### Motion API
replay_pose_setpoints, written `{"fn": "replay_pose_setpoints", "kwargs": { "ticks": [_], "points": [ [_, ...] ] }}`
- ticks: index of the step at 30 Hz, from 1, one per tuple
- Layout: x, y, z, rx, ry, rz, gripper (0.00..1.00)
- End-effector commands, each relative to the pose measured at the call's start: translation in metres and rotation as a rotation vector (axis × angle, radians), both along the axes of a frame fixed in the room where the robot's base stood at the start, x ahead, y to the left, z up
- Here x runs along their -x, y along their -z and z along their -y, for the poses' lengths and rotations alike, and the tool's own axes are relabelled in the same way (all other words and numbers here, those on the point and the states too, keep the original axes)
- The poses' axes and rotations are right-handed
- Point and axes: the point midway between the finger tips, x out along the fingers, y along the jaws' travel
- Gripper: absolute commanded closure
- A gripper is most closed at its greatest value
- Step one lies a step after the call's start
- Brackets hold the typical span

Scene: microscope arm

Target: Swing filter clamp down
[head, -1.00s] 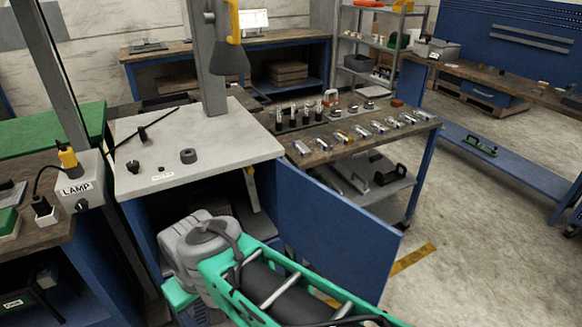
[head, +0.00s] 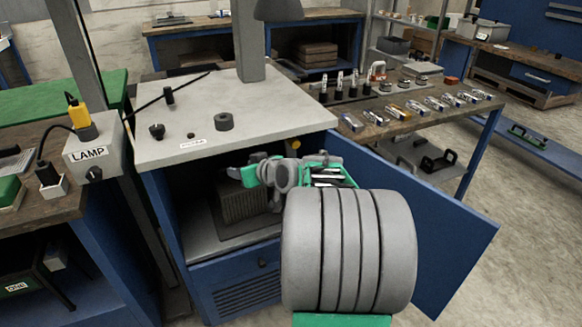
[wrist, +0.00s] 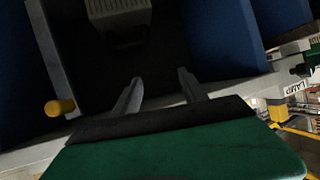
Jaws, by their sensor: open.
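My gripper (head: 232,173) is at the mouth of the open cabinet under the grey bench top, pointing left in the head view. In the wrist view my gripper (wrist: 160,78) is open, with nothing between its two fingers. A grey ribbed block (head: 243,202) sits inside the cabinet; it also shows in the wrist view (wrist: 117,14), beyond the fingertips and apart from them. A yellow knob (wrist: 60,107) is left of the fingers in the wrist view. I cannot tell which part is the filter clamp.
The blue cabinet door (head: 440,215) hangs open to the right, close to my arm. The bench top (head: 200,110) lies above my gripper. A lamp box (head: 95,155) is at the left. The cabinet interior is dark.

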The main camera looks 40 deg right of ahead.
Motion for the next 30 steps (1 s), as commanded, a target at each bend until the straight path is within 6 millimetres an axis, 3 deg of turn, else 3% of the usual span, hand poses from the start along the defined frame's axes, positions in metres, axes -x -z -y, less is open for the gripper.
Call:
{"fn": "replay_pose_setpoints", "kwargs": {
  "ticks": [1, 3, 6, 7, 11, 21, 30],
  "points": [
    [0.003, 0.032, 0.054, -0.001, 0.074, 0.107, 0.50],
    [0.014, 0.031, 0.111, 0.017, 0.156, 0.258, 0.50],
    [0.035, 0.025, 0.164, 0.040, 0.244, 0.398, 0.50],
    [0.039, 0.022, 0.172, 0.045, 0.258, 0.423, 0.50],
    [0.037, 0.014, 0.185, 0.053, 0.276, 0.460, 0.50],
    [-0.022, 0.013, 0.200, 0.051, 0.274, 0.457, 0.50],
    [-0.030, 0.013, 0.203, 0.052, 0.277, 0.457, 0.50]
  ]
}}
